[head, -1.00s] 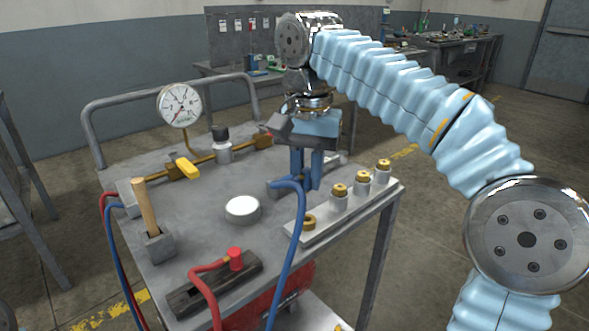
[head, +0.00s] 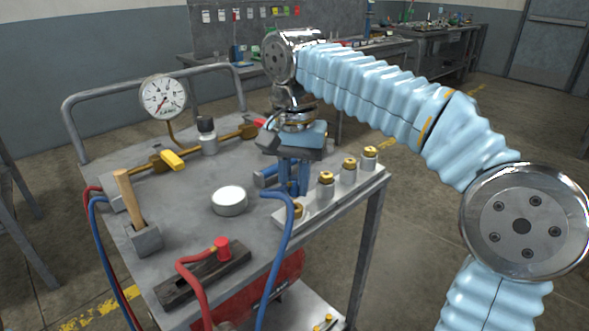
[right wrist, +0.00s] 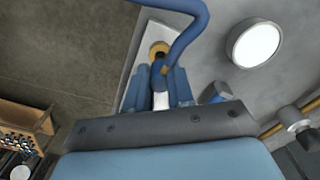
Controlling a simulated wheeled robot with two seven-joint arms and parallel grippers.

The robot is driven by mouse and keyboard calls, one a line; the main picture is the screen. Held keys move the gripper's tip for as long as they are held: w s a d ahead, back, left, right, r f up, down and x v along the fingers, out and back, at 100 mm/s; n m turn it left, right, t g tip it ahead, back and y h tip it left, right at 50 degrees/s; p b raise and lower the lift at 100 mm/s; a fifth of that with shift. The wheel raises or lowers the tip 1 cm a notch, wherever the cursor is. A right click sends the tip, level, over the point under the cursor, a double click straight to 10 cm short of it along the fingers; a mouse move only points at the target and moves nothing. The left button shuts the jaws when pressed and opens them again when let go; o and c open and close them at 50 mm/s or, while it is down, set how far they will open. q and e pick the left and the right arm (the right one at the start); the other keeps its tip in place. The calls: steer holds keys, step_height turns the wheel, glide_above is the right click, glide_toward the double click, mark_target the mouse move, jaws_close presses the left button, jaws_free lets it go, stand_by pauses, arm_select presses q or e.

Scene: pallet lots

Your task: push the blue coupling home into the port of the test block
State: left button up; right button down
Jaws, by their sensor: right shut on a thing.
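My right gripper (head: 293,186) points down over the cart, shut on the blue coupling. The coupling is mostly hidden between the fingers; its dark blue end (right wrist: 166,76) shows in the right wrist view, joined to the blue hose (head: 283,240). A low grey block (head: 322,207), seemingly the test block, carries a row of brass-topped posts and a brass ring (right wrist: 158,49) at its near end. The fingers are close beside that ring. I cannot tell whether the coupling touches a port. My left gripper is not in view.
A white round-topped pot (head: 228,199) stands left of the gripper. A blue cylinder (head: 265,178) lies close behind it. A red coupling (head: 222,248) sits on a dark block (head: 203,274). A mallet (head: 127,196), gauge (head: 163,97) and brass pipe (head: 185,154) are further left.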

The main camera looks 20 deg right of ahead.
mark_target(295, 178)
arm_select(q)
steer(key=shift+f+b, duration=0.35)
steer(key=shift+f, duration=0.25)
arm_select(e)
steer(key=shift+f, duration=0.95)
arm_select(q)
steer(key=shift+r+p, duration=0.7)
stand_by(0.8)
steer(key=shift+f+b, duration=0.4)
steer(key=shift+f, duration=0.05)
arm_select(e)
steer(key=shift+f, duration=0.55)
steer(key=c, duration=0.9)
jaws_free()
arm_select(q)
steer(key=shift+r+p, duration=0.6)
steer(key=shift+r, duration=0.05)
arm_select(e)
step_height(295, 178, up, 8)
steer(key=shift+f, duration=0.25)
